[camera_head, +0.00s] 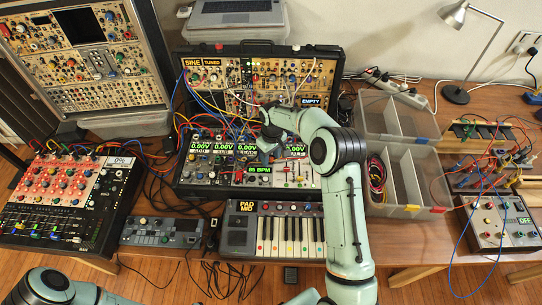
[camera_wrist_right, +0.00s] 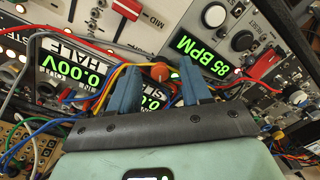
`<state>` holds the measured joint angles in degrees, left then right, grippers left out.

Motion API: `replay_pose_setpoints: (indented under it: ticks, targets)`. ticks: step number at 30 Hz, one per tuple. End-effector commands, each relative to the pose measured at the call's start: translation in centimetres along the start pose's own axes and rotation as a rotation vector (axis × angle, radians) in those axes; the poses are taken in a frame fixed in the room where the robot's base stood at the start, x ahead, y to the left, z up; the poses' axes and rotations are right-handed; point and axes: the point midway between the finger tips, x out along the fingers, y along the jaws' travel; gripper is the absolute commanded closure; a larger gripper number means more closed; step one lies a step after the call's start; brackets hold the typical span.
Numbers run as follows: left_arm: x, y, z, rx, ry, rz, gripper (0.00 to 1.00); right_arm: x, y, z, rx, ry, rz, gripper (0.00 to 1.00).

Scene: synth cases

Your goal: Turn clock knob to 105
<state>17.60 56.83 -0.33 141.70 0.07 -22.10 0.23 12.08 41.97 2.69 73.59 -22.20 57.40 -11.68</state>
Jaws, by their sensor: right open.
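The clock display (camera_head: 259,169) reads 85 BPM on the lower panel of the black synth case (camera_head: 335,75). My right gripper (camera_head: 267,150) is over the lower panel, just above the display in the head view. In the right wrist view its two blue fingers (camera_wrist_right: 160,72) are apart, with an orange knob visible between them.
Patch cables (camera_head: 225,105) hang in front of the panels. A small keyboard (camera_head: 275,232) lies in front of the case. A mixer (camera_head: 70,200) stands at the left, clear organiser boxes (camera_head: 412,209) at the right.

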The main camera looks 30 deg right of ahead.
Motion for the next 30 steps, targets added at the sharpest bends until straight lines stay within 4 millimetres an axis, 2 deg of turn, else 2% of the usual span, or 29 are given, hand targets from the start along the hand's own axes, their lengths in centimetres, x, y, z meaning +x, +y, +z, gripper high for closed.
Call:
replay_pose_setpoints:
  ticks: [5, 6, 10, 20, 30]
  targets:
    - [-0.01, 0.00, -0.01, 0.000, 0.000, 0.000, 0.57, 0.01, 0.00, 0.01, 0.000, 0.000, 0.000, 0.52]
    - [-0.01, 0.00, -0.01, 0.000, 0.000, 0.000, 0.57, 0.01, 0.01, 0.01, 0.000, -0.001, 0.000, 0.58]
    - [-0.01, 0.00, -0.01, 0.000, 0.000, 0.000, 0.57, 0.00, 0.01, 0.02, 0.000, -0.001, 0.000, 1.00]
    - [-0.01, 0.00, -0.01, 0.000, 0.000, 0.000, 0.57, -0.02, 0.01, 0.03, 0.024, 0.000, 0.001, 1.00]
    - [-0.05, 0.02, -0.04, 0.000, 0.001, 0.000, 0.57, -0.01, 0.00, 0.09, 0.218, 0.004, 0.001, 1.00]
